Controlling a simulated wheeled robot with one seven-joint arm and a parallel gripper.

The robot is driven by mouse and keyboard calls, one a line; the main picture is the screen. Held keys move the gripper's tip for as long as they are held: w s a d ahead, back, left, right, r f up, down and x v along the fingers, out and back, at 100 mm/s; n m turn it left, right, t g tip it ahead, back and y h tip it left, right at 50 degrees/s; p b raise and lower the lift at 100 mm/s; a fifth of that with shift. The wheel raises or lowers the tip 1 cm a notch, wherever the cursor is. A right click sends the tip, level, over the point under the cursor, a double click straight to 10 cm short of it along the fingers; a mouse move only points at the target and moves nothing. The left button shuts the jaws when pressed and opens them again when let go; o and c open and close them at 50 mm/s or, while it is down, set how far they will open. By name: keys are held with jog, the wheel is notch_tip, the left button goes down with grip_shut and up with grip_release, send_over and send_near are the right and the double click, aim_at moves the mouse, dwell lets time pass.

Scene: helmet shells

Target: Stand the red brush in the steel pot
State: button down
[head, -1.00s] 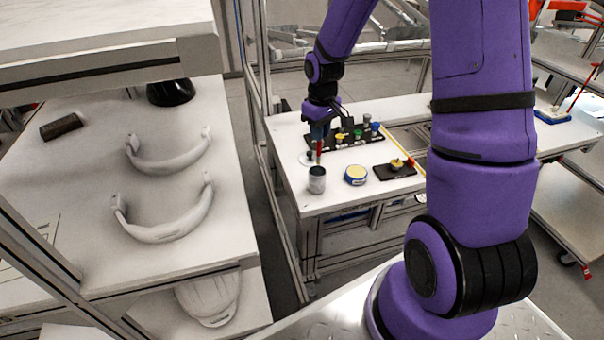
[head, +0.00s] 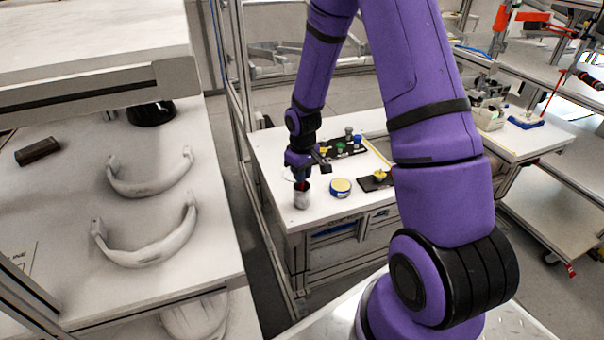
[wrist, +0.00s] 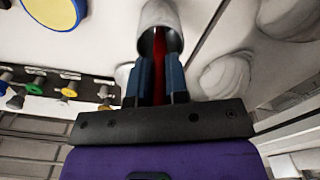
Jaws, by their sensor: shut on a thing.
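The steel pot (head: 301,201) stands upright near the front left corner of the white table. Its open mouth faces me in the wrist view, where the pot (wrist: 160,16) is at the top centre. My gripper (head: 301,180) is right above the pot, pointing down. In the wrist view my gripper's blue fingers (wrist: 159,72) are shut on the red brush (wrist: 159,48). The brush runs from between the fingers into the pot's mouth. Its lower end is hidden inside, so I cannot tell whether it touches the bottom.
A yellow-topped blue tin (head: 340,188) stands right of the pot. A dark tray (head: 377,181) with a yellow item lies further right. Behind is a black rack (head: 346,150) with several coloured pieces. A shelf (head: 150,285) with curved white shells is at the left.

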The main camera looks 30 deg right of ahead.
jog(key=shift+f, duration=0.15)
jog(key=c, duration=1.1)
grip_release()
notch_tip(320, 180, up, 12)
jog(key=shift+s+r, duration=0.1)
jog(key=shift+r, duration=0.15)
jog(key=s+a+r+m+t+h, duration=0.1)
jog(key=s+a+r, duration=0.1)
jog(key=s+r, duration=0.5)
jog(key=s+a+r+t, duration=0.1)
jog(key=s+a+r, duration=0.15)
jog(key=r, duration=0.75)
jog(key=s+a+r+t, duration=0.1)
jog(key=s+r, duration=0.1)
jog(key=s, duration=0.3)
jog(key=s+r+m+t, duration=0.1)
jog(key=s+r, duration=0.2)
jog(key=s, duration=0.3)
jog(key=s+a+r+m+t+y, duration=0.1)
jog(key=s+r, duration=0.1)
jog(key=s, duration=0.4)
jog(key=shift+a+r, duration=0.25)
jog(key=shift+a, duration=0.1)
